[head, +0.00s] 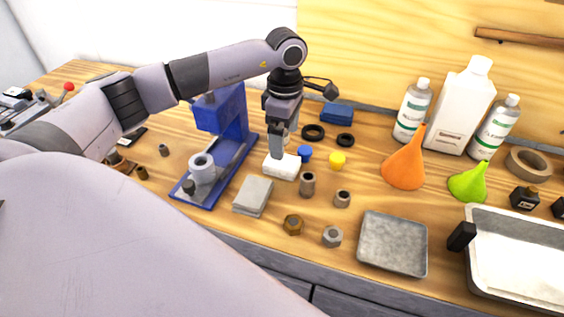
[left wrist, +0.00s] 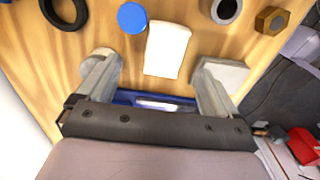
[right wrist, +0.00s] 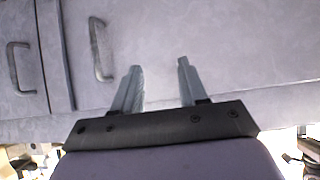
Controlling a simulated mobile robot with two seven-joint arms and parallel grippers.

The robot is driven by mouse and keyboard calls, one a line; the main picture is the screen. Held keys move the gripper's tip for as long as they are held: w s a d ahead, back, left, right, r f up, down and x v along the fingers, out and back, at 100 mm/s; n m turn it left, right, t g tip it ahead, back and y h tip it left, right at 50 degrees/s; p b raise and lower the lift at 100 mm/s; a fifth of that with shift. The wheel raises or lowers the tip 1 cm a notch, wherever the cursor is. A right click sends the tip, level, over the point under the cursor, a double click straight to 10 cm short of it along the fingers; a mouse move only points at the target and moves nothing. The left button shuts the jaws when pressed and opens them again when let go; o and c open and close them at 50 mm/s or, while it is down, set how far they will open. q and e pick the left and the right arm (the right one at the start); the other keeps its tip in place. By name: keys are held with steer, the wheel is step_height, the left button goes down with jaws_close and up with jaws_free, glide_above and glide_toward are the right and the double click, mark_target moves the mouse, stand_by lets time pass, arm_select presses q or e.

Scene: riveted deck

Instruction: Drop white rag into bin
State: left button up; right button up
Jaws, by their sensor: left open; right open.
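A small white folded cloth, which looks like the white rag (head: 282,168), lies on the wooden bench. In the left wrist view the rag (left wrist: 167,49) lies just beyond the fingertips, roughly midway between them. My left gripper (head: 278,150) is open and empty, pointing down over the rag; its fingers (left wrist: 155,72) are apart. My right gripper (right wrist: 159,66) is open and empty in front of grey drawer fronts; it is outside the head view. No clearly marked bin shows; a shallow grey tray (head: 393,243) and a larger pale metal tray (head: 520,262) stand at the right.
A blue press (head: 222,115) stands left of the rag. A grey square pad (head: 253,195), blue cap (head: 305,153) and metal bushing (head: 308,183) lie close to the rag. Funnels (head: 404,165) and bottles (head: 461,105) stand at the back right. A drawer handle (right wrist: 98,48) is near my right gripper.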

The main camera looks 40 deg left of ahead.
arm_select(q)
steer(key=f, duration=0.1)
steer(key=f+p, duration=0.1)
steer(key=f, duration=0.1)
steer(key=s+f, duration=0.1)
steer(key=f, duration=0.1)
steer(key=shift+f+p, duration=0.25)
steer(key=shift+p, duration=0.05)
steer(key=shift+f, duration=0.45)
steer(key=c, duration=1.2)
steer(key=shift+r, duration=0.1)
step_height(320, 180, up, 20)
steer(key=shift+f+b, duration=0.1)
steer(key=shift+b, duration=0.9)
